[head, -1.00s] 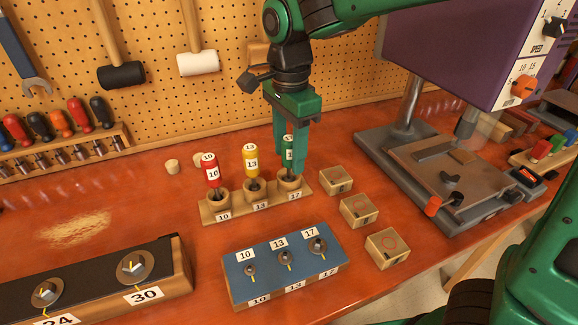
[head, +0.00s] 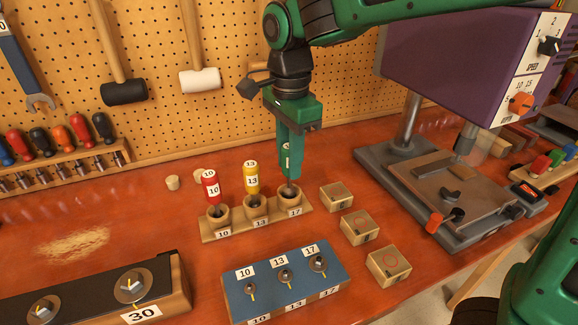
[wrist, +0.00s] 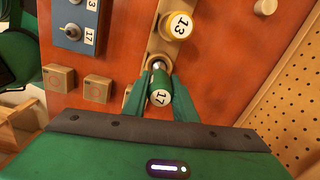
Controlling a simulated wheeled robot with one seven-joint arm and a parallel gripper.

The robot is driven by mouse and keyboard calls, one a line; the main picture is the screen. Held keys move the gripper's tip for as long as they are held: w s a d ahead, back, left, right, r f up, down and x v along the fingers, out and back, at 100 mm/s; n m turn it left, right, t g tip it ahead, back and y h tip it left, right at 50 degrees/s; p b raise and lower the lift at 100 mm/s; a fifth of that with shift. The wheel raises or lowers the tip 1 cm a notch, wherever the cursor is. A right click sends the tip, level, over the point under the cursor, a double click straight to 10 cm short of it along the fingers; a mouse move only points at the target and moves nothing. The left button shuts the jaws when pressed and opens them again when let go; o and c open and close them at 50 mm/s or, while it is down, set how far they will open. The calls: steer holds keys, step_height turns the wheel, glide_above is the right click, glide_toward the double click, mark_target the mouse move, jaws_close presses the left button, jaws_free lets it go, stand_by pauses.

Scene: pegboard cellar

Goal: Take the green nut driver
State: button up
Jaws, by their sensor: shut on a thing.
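The green nut driver, marked 17, is between my gripper's fingers; its green handle (wrist: 160,88) and white cap show in the wrist view. In the head view only a sliver of it (head: 287,158) shows between the fingers. My gripper (head: 289,170) is shut on the handle, above the 17 cup of the wooden holder (head: 240,228). The driver's shank still reaches down to that cup; I cannot tell how deep. The red driver 10 (head: 210,187) and the yellow driver 13 (head: 251,178) stand upright in their cups, left of my gripper.
A blue block (head: 266,290) with nuts marked 10, 13 and 17 lies in front of the holder. Wooden blocks (head: 360,226) stand to the right, before the drill press (head: 430,185). A pegboard (head: 160,120) closes off the back.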

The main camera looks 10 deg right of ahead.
steer(key=r, duration=0.2)
steer(key=shift+s+a+r, duration=0.25)
steer(key=shift+a+r, duration=0.05)
steer(key=s+a+r, duration=0.6)
steer(key=s+a, duration=0.1)
steer(key=a, duration=0.1)
steer(key=shift+r, duration=0.2)
steer(key=shift+s, duration=0.1)
steer(key=o, duration=0.3)
jaws_close()
